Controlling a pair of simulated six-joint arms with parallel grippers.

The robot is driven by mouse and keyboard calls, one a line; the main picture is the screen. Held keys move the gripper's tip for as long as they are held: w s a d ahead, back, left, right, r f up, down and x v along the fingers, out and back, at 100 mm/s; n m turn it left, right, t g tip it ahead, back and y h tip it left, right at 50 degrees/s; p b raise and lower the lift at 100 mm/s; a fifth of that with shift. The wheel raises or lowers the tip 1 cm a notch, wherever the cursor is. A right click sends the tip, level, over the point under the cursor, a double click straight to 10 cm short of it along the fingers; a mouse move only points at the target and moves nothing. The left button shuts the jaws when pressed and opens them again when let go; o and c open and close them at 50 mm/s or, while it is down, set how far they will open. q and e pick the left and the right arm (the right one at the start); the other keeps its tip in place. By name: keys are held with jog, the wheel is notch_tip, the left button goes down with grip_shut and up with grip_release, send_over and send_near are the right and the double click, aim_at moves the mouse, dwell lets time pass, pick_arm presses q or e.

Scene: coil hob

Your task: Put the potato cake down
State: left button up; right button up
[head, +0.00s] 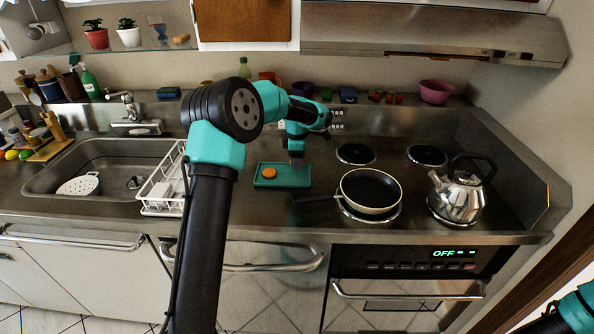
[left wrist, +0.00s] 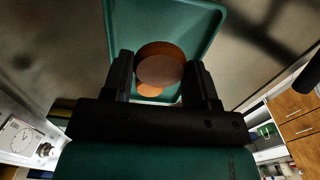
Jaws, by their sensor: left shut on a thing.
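My left gripper (head: 297,158) is over the right part of the green tray (head: 262,184) in the head view. In the left wrist view the gripper (left wrist: 162,82) is shut on a round brown potato cake (left wrist: 160,68), held between its two fingers. The tray (left wrist: 205,18) is behind it there. A second, orange cake (head: 269,173) lies on the tray's left part; it shows partly hidden in the left wrist view (left wrist: 150,91). In the head view I cannot make out the held cake clearly. My right gripper is out of view; only part of that arm shows bottom right.
A frying pan (head: 371,190) sits on the front left coil, its handle pointing left toward the tray. A kettle (head: 457,195) is on the front right coil. A white dish rack (head: 161,188) and the sink (head: 100,163) are left. The rear coils (head: 355,153) are empty.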

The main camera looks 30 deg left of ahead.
aim_at(297, 176)
pick_arm(q)
jog(key=shift+f, duration=2.5)
jog(key=o, duration=0.9)
jog(key=shift+f, duration=0.15)
notch_tip(297, 176, up, 12)
jog(key=shift+r, duration=0.2)
